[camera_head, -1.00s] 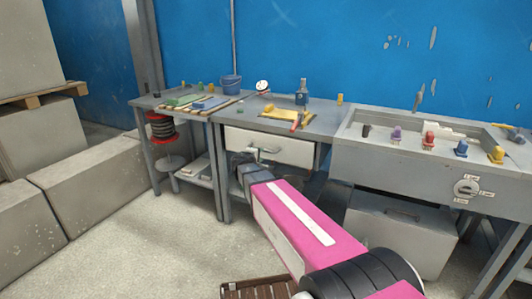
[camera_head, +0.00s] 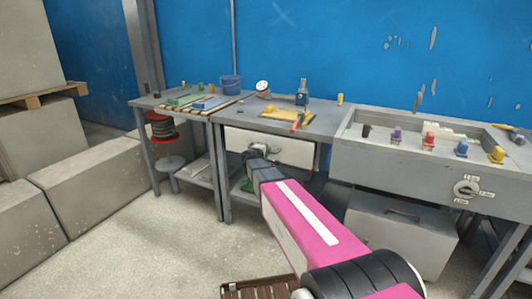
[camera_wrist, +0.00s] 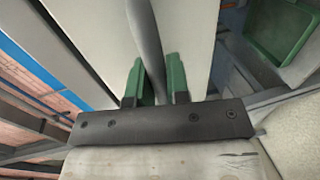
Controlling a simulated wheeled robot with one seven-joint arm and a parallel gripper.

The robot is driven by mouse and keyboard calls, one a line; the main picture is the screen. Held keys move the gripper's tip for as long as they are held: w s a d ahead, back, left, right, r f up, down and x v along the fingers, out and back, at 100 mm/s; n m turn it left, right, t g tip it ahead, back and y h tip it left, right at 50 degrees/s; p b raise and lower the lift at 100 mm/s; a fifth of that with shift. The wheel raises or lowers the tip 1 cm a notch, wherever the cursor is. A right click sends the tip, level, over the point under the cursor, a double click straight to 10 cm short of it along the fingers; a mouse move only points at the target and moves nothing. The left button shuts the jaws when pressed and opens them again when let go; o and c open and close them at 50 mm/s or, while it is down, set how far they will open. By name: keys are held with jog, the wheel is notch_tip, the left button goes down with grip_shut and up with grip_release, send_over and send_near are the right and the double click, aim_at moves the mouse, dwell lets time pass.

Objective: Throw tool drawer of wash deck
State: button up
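The tool drawer's pale front (camera_head: 291,151) sits under the middle bench's top and looks closed. My gripper (camera_head: 256,151) is at the left-centre of this front, over the handle, which it largely hides in the head view. In the wrist view, the grey handle bar (camera_wrist: 146,35) runs between the two green fingers of my gripper (camera_wrist: 155,62). The fingers stand apart, one on each side of the bar, and look open around it. Firm contact is not visible.
The middle bench top (camera_head: 325,122) carries a yellow tray (camera_head: 287,114) and small tools. The mould panel (camera_head: 390,157) with coloured knobs stands to the right. A brown slatted crate (camera_head: 255,291) lies on the floor near my arm.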

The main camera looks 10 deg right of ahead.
grip_shut()
jog(key=shift+s+a, duration=0.2)
jog(key=shift+s, duration=0.1)
jog(key=f+v, duration=0.2)
jog(key=v, duration=0.9)
jog(key=s+f+v, duration=0.1)
jog(key=f+v, duration=0.1)
jog(key=v, duration=0.9)
jog(key=shift+s+a+f, duration=0.25)
jog(key=shift+a+f, duration=0.1)
jog(key=shift+a, duration=0.15)
jog(key=o, duration=0.7)
grip_release()
jog(key=v, duration=1)
jog(key=shift+s+a+r, duration=0.1)
jog(key=shift+s+a, duration=0.1)
jog(key=shift+s, duration=0.1)
